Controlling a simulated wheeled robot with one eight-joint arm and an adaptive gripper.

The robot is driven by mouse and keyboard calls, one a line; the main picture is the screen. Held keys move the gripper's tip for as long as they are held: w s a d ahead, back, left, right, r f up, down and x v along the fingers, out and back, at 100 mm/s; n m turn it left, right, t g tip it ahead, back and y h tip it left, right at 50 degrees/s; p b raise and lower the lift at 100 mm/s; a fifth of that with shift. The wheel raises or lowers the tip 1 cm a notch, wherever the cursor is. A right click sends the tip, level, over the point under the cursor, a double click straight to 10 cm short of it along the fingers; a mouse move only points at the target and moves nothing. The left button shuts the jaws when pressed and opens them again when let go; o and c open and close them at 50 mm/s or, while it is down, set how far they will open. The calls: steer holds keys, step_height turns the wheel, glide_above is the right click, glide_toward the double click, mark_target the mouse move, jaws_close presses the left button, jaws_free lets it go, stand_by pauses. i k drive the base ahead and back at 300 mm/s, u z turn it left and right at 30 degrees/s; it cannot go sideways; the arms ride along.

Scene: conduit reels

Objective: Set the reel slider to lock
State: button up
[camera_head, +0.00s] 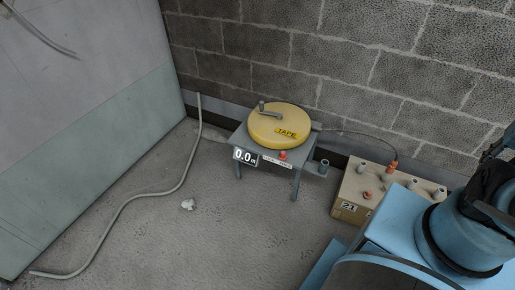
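A yellow tape reel (280,119) marked TAPE lies flat on a small grey stand (248,141). A crank handle (266,109) sits on its top. A small orange-red knob (283,155), which looks like the slider, is at the stand's front edge. It is above a white label strip (275,163) whose words are too small to read. I cannot tell which setting the knob is at. A display (244,156) beside it reads 0.0. My blue and black arm parts fill the lower right, apart from the reel; my gripper's fingers are not visible.
A bent conduit (150,193) lies on the floor at left. A block wall is behind.

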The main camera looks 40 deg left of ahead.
mark_target(282, 157)
steer(key=u, duration=1.75)
